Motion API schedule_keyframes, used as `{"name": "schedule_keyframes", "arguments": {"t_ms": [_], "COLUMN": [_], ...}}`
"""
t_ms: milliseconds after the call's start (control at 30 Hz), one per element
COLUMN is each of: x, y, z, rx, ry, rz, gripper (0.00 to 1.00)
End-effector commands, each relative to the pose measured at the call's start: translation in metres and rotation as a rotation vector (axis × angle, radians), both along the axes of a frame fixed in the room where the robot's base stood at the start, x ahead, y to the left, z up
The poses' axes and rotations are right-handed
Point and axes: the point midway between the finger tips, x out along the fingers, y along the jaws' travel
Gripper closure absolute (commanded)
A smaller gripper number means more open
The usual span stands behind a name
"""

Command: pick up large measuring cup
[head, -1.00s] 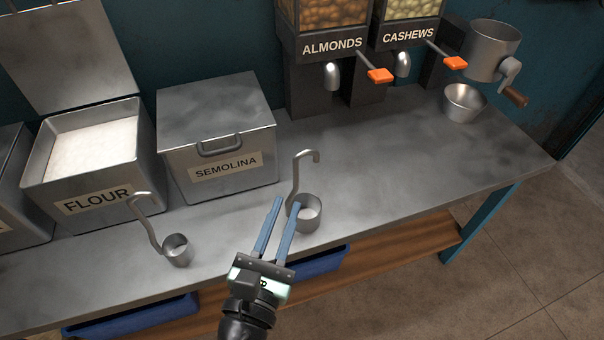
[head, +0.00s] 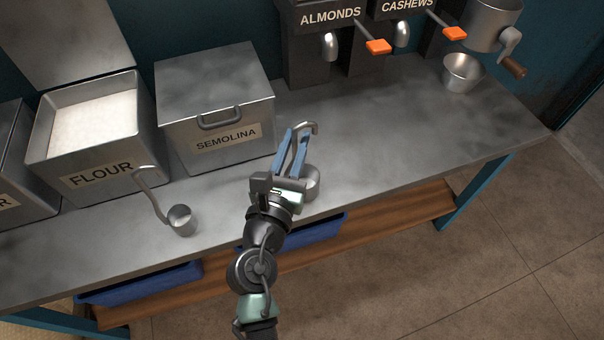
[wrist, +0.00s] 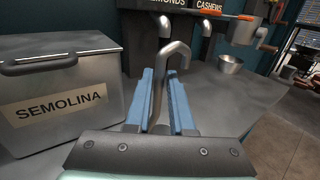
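The large measuring cup (head: 312,187) stands upright on the metal counter, to the right of the semolina bin. Its cup is partly hidden behind my gripper in the head view. Its hooked handle (wrist: 172,55) rises between my two blue fingers in the wrist view. My gripper (head: 293,142) is open around the handle, with a finger on each side; the fingers look apart from it. A smaller measuring cup (head: 181,220) with a hooked handle stands on the counter to the left, in front of the flour bin.
The semolina bin (head: 215,100), lid closed, stands close on the left. The open flour bin (head: 95,130) is farther left. Almond and cashew dispensers with orange levers (head: 378,46) stand behind. A metal bowl (head: 462,73) sits at the far right. The counter (head: 420,135) right of my gripper is clear.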

Motion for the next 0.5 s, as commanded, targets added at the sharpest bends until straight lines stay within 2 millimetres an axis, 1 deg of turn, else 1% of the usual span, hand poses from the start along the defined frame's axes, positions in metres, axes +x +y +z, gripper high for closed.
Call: {"name": "schedule_keyframes", "arguments": {"t_ms": [33, 100, 200, 300, 500], "x": [0.009, 0.018, 0.028, 0.033, 0.033], "y": [-0.002, -0.005, -0.007, -0.009, -0.009], "z": [0.000, -0.001, 0.000, -0.001, -0.001], "rx": [-0.001, -0.001, -0.001, 0.000, 0.000], "ry": [-0.003, -0.003, -0.002, 0.000, 0.000], "rz": [-0.001, -0.001, 0.000, 0.000, 0.000], "gripper": [0.79, 0.79, 0.79, 0.79, 0.79]}}
